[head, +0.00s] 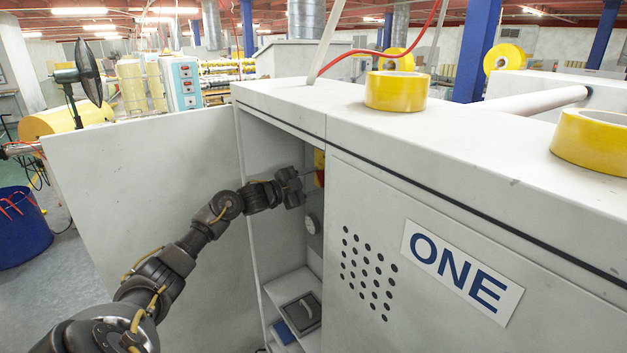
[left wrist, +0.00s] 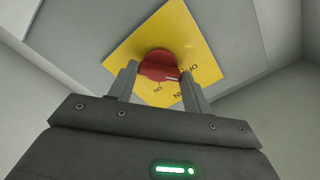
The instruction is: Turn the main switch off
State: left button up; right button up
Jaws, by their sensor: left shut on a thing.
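The main switch is a red rotary knob (left wrist: 159,65) on a yellow plate (left wrist: 196,48) with OFF and ON lettering, seen close in the left wrist view. My left gripper (left wrist: 160,76) has its two fingers on either side of the red knob and is shut on it. In the head view my left arm reaches into the open cabinet, and the left gripper (head: 304,182) is at the yellow plate (head: 319,159) on the inner wall. Only a small part of the red knob (head: 320,178) shows there. My right gripper is not in view.
The cabinet door (head: 150,220) stands open at the left. Inside are a round gauge (head: 312,224) and a shelf (head: 290,287) below the gripper. The closed panel marked ONE (head: 462,271) is at the right. Yellow tape rolls (head: 396,92) sit on top.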

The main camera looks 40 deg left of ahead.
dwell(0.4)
pick_arm(q)
jog(key=o, duration=1)
jog(key=shift+s+f, duration=0.1)
jog(key=shift+b+v, duration=2.2)
jog(key=shift+v, duration=3.1)
